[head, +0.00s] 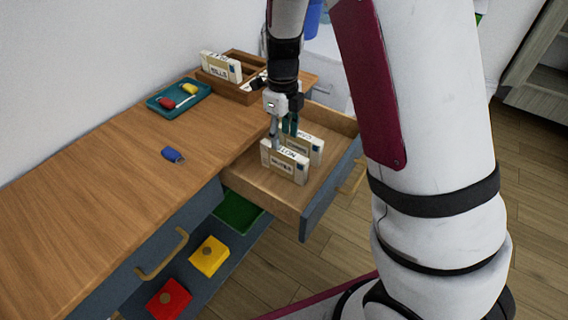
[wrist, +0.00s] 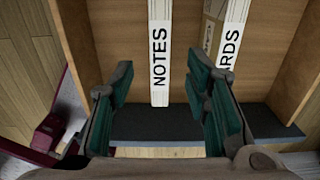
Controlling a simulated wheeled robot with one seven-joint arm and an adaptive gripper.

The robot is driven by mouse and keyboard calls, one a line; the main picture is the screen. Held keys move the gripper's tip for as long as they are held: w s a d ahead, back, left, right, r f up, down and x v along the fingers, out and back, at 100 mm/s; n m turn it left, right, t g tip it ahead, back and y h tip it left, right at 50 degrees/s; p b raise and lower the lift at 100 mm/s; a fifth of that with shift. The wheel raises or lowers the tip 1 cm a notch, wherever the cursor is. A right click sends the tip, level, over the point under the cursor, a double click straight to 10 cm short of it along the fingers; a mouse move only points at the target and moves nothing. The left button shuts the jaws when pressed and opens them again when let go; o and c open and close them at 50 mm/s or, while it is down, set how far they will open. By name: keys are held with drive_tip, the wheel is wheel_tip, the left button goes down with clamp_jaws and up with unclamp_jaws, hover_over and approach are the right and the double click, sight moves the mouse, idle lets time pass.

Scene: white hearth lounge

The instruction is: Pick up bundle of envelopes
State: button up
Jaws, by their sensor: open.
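Several white bundles with printed labels, which look like envelope bundles, are in view. One marked NOTES (head: 285,161) stands upright in the open drawer; it also shows in the wrist view (wrist: 160,55). A second, whose label ends in "RDS" (wrist: 232,35), stands just behind it in the head view (head: 314,147). A third, marked BILLS (head: 221,67), is at the wooden organizer. My gripper (head: 283,132) is open and empty over the drawer. In the wrist view, NOTES appears between its teal fingers (wrist: 158,88); contact cannot be told. The right finger partly covers the second bundle.
The wooden drawer (head: 270,189) has raised walls around the bundles. A wooden organizer (head: 232,90) and a teal tray (head: 181,102) stand on the cabinet top. A blue item (head: 173,155) lies there too. A lower drawer holds yellow (head: 209,256) and red (head: 168,299) blocks.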

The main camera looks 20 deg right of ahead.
sight(284, 150)
wheel_tip(284, 150, down, 8)
drive_tip(key=shift+s+d+f+b, duration=0.1)
drive_tip(key=shift+f+b, duration=0.05)
drive_tip(key=shift+b, duration=0.9)
drive_tip(key=shift+c, duration=0.3)
clamp_jaws()
